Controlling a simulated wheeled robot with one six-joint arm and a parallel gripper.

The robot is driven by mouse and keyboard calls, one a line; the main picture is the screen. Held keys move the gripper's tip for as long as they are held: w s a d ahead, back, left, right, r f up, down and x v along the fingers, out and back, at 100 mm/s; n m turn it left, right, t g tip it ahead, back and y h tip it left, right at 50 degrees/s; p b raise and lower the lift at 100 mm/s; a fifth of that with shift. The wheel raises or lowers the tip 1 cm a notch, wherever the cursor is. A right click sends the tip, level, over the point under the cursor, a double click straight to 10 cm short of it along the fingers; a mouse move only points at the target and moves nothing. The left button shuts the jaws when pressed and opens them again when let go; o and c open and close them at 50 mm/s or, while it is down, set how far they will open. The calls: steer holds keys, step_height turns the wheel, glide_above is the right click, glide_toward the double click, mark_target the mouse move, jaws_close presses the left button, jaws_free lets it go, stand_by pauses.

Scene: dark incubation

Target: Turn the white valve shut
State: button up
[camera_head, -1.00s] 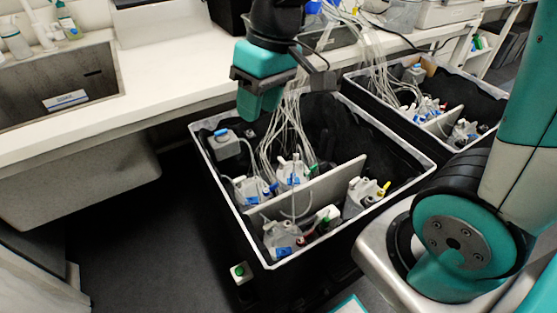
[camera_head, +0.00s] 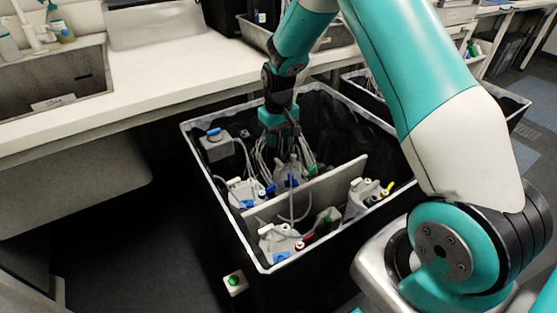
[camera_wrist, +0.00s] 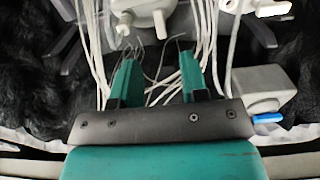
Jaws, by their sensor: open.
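My gripper (camera_head: 280,132) is inside the near black bin, low among the white tubes behind a pale fitting (camera_head: 292,166). In the wrist view its two teal fingers (camera_wrist: 157,68) are apart, with only thin tubes visible between and beyond them. A white fitting with short stubs (camera_wrist: 150,14) lies just beyond the fingertips at the top, apart from them and cut by the frame edge. A white stub on it (camera_wrist: 124,24) may be the white valve, but I cannot tell for sure. The head view is too small to single out the valve.
The near bin (camera_head: 228,232) has a pale divider (camera_head: 325,186) and several fittings with coloured handles. A grey box (camera_head: 215,146) with a blue handle stands in its far left corner. Tubes crowd the gripper. A white counter (camera_head: 150,75) lies behind.

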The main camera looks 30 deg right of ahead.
mark_target(279, 161)
step_height(279, 161, down, 9)
steer(key=shift+r, duration=0.2)
jaws_close()
